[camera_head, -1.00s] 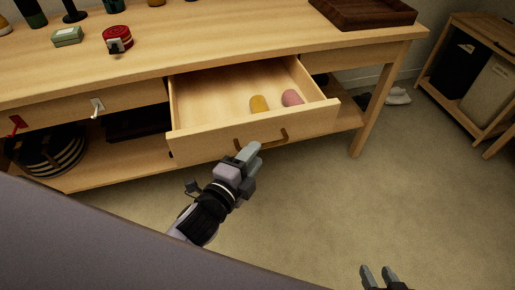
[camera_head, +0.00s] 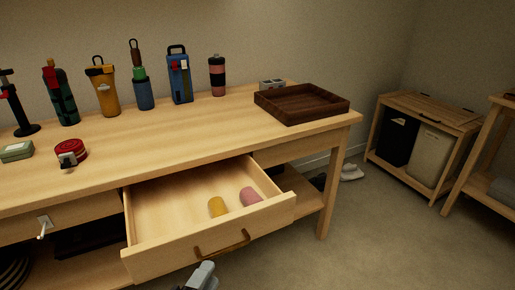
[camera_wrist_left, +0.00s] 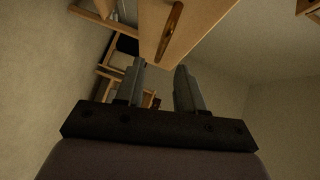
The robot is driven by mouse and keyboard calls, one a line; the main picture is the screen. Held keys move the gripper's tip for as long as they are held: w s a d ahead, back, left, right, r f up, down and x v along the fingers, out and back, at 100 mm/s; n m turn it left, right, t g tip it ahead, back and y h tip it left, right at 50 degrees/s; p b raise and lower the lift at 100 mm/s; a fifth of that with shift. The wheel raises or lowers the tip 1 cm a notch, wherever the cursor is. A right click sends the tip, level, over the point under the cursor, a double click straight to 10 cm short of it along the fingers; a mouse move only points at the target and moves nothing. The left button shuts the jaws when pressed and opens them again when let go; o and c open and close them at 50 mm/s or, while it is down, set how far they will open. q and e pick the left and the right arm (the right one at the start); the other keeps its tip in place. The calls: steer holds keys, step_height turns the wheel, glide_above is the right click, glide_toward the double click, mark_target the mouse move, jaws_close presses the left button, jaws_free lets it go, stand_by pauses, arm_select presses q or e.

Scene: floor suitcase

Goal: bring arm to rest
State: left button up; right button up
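My left gripper (camera_head: 202,275) shows at the bottom edge of the head view, just below and in front of the open drawer (camera_head: 262,216). In the left wrist view its two fingers (camera_wrist_left: 162,88) stand apart with nothing between them. The drawer's brown handle (camera_head: 222,244) is just above the gripper in the head view, and the handle also shows in the wrist view (camera_wrist_left: 170,32). The gripper is apart from the handle. My right gripper is out of view.
The drawer sticks out from the workbench (camera_head: 180,130) and holds a yellow item (camera_head: 217,207) and a pink item (camera_head: 250,196). Several bottles, a red tape measure (camera_head: 70,153) and a dark wooden tray (camera_head: 301,103) stand on top.

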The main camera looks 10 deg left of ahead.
arm_select(q)
steer(key=s+a+f+n+g, duration=0.2)
steer(key=s+f+n+g, duration=0.1)
steer(key=s+f+n, duration=0.4)
steer(key=s+a+f+n+g, duration=0.3)
steer(key=s+f+n, duration=0.15)
steer(key=n, duration=0.55)
step_height(320, 180, up, 14)
steer(key=m+y+p, duration=0.1)
steer(key=p, duration=1.6)
steer(key=shift+w+a+t, duration=0.25)
steer(key=shift+a+t, duration=0.05)
steer(key=shift+a, duration=0.05)
